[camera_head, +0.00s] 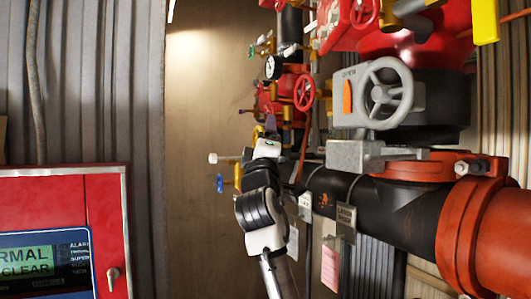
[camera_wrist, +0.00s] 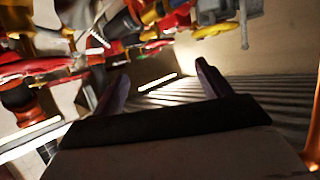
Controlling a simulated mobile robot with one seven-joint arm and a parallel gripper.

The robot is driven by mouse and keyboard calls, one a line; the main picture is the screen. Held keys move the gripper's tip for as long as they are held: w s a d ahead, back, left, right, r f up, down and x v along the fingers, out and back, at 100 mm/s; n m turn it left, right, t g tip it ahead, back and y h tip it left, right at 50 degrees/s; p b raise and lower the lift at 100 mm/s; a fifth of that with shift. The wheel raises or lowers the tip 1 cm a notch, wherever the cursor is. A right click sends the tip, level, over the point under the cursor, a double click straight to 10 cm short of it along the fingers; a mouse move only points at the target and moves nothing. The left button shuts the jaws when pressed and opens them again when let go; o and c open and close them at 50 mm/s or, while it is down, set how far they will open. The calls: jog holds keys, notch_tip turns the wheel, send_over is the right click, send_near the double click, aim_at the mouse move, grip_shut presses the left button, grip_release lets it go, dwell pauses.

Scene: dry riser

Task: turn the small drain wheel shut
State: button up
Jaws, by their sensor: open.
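Several wheels show in the head view, and I cannot tell for certain which is the drain wheel. A small blue handle (camera_head: 219,183) hangs by a brass fitting, just left of my arm. A small red wheel (camera_head: 303,93) sits on the red valve body above my arm. A large grey wheel (camera_head: 385,93) is on the grey box to the right. My gripper (camera_wrist: 160,80) is open, its two dark fingers apart with nothing between them in the wrist view.
A thick black pipe (camera_head: 398,212) with an orange coupling (camera_head: 468,235) runs along the right. Tags hang beneath it. A red alarm panel (camera_head: 112,215) stands at the left. The plain back wall (camera_head: 200,90) is bare, and space left of my arm is open.

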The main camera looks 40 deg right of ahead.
jog(key=shift+s+a+f, duration=0.25)
jog(key=shift+s, duration=0.1)
jog(key=shift+c, duration=0.4)
jog(key=shift+d+r, duration=0.1)
jog(key=shift+r, duration=0.3)
jog(key=shift+c, duration=1.1)
jog(key=n+g+y+p, duration=0.2)
jog(key=n+y+p, duration=0.1)
jog(key=y+p, duration=0.1)
send_near(270, 113)
jog(key=p+x, duration=0.6)
jog(key=x, duration=0.6)
jog(key=shift+w+d+p, duration=0.1)
jog(key=shift+d+p, duration=0.05)
jog(key=shift+p, duration=0.25)
jog(key=shift+w+d, duration=0.35)
jog(key=shift+w, duration=0.15)
jog(key=shift+c, duration=0.2)
